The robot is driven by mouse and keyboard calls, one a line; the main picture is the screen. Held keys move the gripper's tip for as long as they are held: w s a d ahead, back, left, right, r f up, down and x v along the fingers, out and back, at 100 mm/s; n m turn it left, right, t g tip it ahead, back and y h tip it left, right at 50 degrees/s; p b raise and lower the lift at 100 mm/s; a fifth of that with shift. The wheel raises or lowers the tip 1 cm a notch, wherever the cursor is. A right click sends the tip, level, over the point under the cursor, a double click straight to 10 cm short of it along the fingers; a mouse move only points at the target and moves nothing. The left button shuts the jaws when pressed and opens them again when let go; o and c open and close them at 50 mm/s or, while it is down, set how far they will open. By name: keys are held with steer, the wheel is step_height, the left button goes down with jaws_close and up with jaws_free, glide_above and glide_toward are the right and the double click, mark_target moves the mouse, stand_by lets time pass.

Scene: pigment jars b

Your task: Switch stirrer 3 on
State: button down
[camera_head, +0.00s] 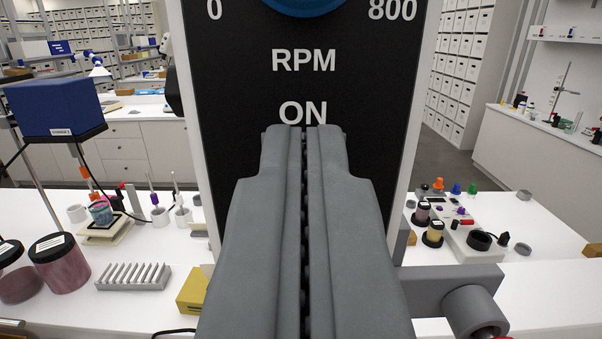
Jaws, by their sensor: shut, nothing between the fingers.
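A black front panel (235,130) with a light frame fills the middle of the view, marked "0", "800", "RPM" and "ON". The lower edge of a blue knob (305,5) shows at the top of this panel. My gripper (303,130) is shut and empty, with its fingertips just below the word "ON". The fingers hide the panel below that word, so no switch shows there. I cannot tell whether the fingertips touch the panel. No stirrer number is readable on this panel. A blue box (52,105) on a stand is at the left, its small label unclear.
Left on the white bench are pigment jars (60,265), a grey slotted rack (134,276) and a yellow block (193,290). Right are small jars (433,233) and a black ring (479,240). A grey clamp-like part (450,285) juts out right of my gripper.

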steer(key=shift+w, duration=0.45)
steer(key=shift+s, duration=0.15)
steer(key=s+f, duration=0.1)
steer(key=s, duration=0.9)
steer(key=s+f, duration=0.2)
steer(key=s, duration=0.8)
steer(key=shift+s+f, duration=0.25)
steer(key=shift+s, duration=0.1)
